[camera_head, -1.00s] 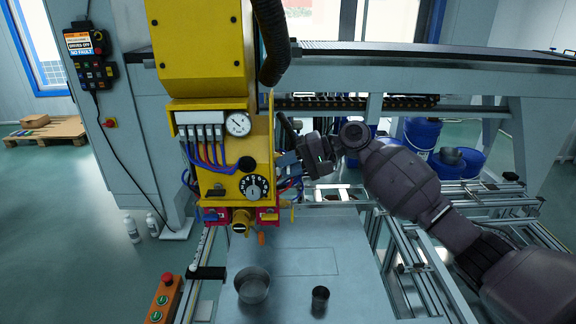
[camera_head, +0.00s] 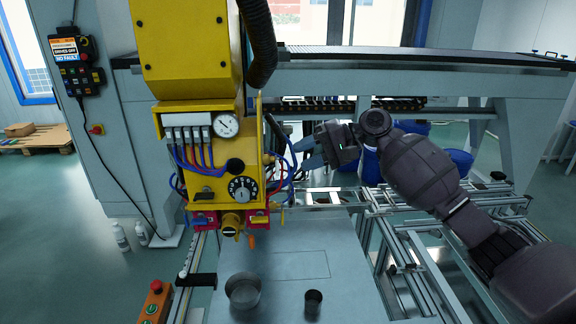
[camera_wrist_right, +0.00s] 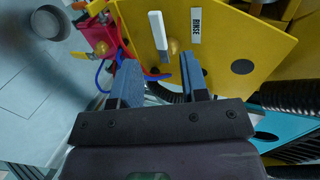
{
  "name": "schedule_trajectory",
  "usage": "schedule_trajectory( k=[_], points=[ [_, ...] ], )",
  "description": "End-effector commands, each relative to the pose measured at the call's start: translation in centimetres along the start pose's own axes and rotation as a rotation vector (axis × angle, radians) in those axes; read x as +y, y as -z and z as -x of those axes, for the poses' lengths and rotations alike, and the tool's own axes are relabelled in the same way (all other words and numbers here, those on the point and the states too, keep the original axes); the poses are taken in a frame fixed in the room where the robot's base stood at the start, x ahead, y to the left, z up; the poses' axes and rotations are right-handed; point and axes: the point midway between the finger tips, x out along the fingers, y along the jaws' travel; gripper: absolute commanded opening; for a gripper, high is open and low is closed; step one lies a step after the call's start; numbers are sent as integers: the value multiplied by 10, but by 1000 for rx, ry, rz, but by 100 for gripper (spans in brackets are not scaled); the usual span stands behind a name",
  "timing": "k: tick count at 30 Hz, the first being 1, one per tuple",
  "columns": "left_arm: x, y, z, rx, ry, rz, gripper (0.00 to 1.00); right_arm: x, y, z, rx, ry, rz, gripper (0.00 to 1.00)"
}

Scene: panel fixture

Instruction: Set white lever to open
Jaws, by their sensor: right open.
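In the right wrist view the white lever (camera_wrist_right: 158,37) is on the side face of the yellow panel (camera_wrist_right: 226,45), beside a brass knob and a label reading RINSE (camera_wrist_right: 196,26). My right gripper (camera_wrist_right: 159,62) is open and empty. The lever's near end appears between its two fingertips, a little beyond them; no contact shows. In the head view my right gripper (camera_head: 308,154) is right of the yellow panel (camera_head: 206,183), pointing left toward its side. The lever is hidden there. My left gripper is out of view.
Red and blue hoses (camera_wrist_right: 110,66) run beside the left finger. A black ribbed hose (camera_wrist_right: 288,96) lies at the right. Below the panel, a wide metal cup (camera_head: 243,290) and a small dark cup (camera_head: 313,301) stand on the grey table (camera_head: 350,290).

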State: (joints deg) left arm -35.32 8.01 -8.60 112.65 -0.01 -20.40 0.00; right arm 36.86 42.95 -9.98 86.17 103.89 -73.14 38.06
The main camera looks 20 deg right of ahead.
Motion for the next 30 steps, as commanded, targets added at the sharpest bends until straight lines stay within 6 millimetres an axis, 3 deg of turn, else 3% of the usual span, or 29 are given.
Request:
schedule_trajectory(
  k=[3, 9, 27, 30],
  points=[
    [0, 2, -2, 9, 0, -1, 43, 1, 0, 18, 1, -1, 1, 41],
    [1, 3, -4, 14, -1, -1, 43, 0, 0, 33, 0, -1, 1, 41],
    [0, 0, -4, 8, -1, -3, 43, 0, 0, 35, 0, 0, 13, 41],
    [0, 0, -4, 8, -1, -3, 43, -3, 7, 35, 46, 12, 72, 41]
  ],
)
